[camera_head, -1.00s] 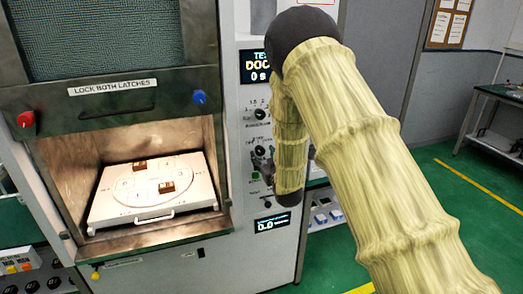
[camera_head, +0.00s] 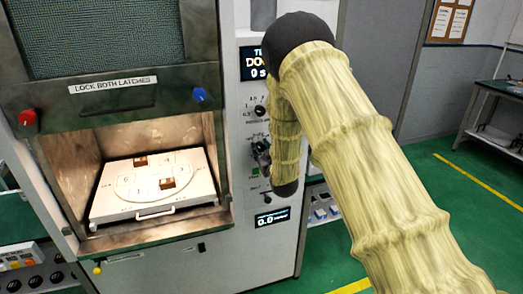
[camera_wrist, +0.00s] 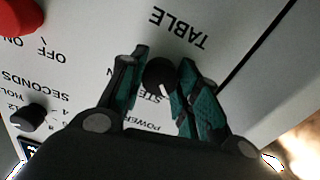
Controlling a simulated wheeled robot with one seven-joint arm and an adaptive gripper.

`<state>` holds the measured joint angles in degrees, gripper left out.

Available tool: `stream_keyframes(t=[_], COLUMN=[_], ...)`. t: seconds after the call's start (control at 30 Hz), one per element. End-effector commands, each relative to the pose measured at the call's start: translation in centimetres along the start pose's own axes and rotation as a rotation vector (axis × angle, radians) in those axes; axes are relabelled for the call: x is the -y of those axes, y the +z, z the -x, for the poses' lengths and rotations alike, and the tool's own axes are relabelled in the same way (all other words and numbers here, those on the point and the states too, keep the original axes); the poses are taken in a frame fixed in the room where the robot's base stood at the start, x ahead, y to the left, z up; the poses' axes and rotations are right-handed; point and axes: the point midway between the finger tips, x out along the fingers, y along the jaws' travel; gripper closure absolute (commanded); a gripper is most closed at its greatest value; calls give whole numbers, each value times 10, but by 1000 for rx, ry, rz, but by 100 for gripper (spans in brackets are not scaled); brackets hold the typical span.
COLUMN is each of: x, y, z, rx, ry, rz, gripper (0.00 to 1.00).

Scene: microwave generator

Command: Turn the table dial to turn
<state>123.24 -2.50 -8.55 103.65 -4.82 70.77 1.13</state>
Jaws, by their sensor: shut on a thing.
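The table dial (camera_wrist: 159,75) is a round black knob with a white pointer mark, beside the printed word TABLE in the wrist view. My gripper (camera_wrist: 161,84) has its two teal-padded fingers on either side of this dial and is shut on it. In the head view my gripper (camera_head: 261,152) is a small dark shape at the control panel (camera_head: 238,190), partly hidden by my forearm. The dial cannot be made out clearly there. The pointer's exact setting is hard to read because the fingers cover some lettering.
Another black knob (camera_wrist: 28,117) near SECONDS and a red button (camera_wrist: 18,15) are close by in the wrist view. The open chamber at left holds a white tray (camera_head: 112,209) with two brown blocks. Another dial (camera_head: 260,110) sits above my gripper.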

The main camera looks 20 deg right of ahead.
Motion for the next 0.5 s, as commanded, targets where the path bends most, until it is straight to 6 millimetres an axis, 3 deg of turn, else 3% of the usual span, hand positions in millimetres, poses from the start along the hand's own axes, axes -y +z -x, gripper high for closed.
stream_keyframes(t=[0.27,0.5], x=[-1,-2], y=[2,4], z=[0,0], rx=[0,-3], ry=[1,3], rz=[-49,-196], gripper=[92,92])
